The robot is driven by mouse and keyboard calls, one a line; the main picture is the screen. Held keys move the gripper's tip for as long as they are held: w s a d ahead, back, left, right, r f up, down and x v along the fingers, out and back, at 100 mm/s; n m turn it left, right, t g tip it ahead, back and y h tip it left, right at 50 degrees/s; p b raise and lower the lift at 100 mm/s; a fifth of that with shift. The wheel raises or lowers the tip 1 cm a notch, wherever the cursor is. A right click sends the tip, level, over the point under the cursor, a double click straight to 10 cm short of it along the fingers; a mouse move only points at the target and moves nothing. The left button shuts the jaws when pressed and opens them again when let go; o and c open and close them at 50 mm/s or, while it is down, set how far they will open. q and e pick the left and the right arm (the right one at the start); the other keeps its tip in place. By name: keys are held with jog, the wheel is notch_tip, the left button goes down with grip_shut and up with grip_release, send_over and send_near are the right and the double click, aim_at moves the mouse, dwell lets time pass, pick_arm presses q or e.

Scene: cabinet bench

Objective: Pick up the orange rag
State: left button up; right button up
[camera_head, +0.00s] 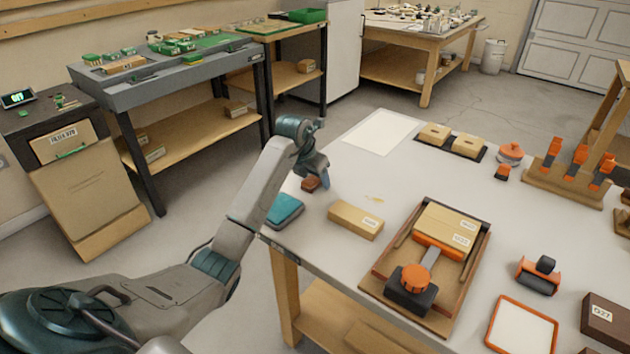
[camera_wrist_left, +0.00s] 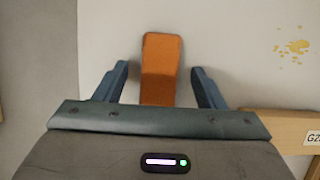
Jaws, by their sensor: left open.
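The orange rag is a narrow, folded orange-brown strip (camera_wrist_left: 161,60) in the left wrist view, lying on the pale tabletop. In the head view it shows as a small reddish-brown patch (camera_head: 310,184) near the table's left edge, partly beside my gripper. My left gripper (camera_head: 320,176) is over that edge of the table, right by the rag. In the left wrist view its two blue fingers (camera_wrist_left: 160,72) are apart, one on each side of the rag, with clear gaps. The height of the fingertips above the rag is hard to tell. My right gripper is not in view.
A teal folded cloth (camera_head: 285,210) lies on the table's left edge. A cardboard box (camera_head: 356,220) and a wooden tray (camera_head: 376,283) with boxes and an orange tool stand to the right.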

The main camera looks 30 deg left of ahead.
aim_at(312, 180)
pick_arm(q)
jog(key=c, duration=1.1)
jog(key=shift+r, duration=0.1)
jog(key=shift+c, duration=0.2)
